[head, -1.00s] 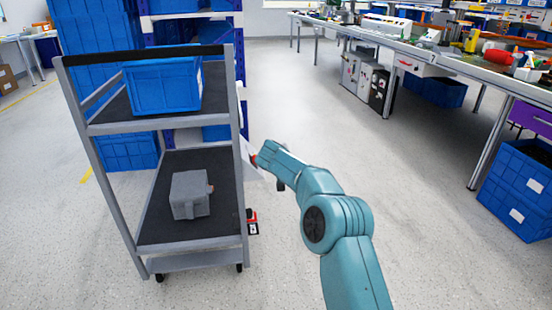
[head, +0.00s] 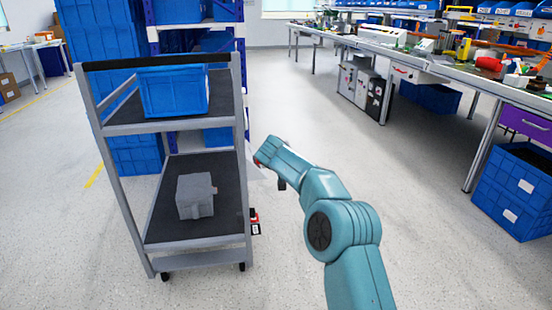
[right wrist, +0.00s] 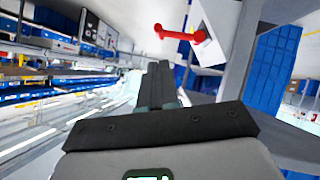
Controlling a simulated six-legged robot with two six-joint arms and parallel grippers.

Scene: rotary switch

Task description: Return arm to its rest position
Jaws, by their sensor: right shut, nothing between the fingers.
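My right arm reaches in from the lower right of the head view, and its end with the gripper (head: 268,152) is beside the cart's right side. In the right wrist view the dark fingers (right wrist: 158,80) are together and empty. A red rotary handle (right wrist: 178,34) on a white plate (right wrist: 208,45) shows above and right of the fingertips, apart from them. My left gripper is not in view.
A grey cart (head: 240,120) holds a blue bin (head: 172,92) above and a grey box (head: 195,194) below. A small red and black item (head: 254,222) is at its lower right side. A workbench (head: 430,62) and blue crate (head: 515,195) stand right. The floor between is clear.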

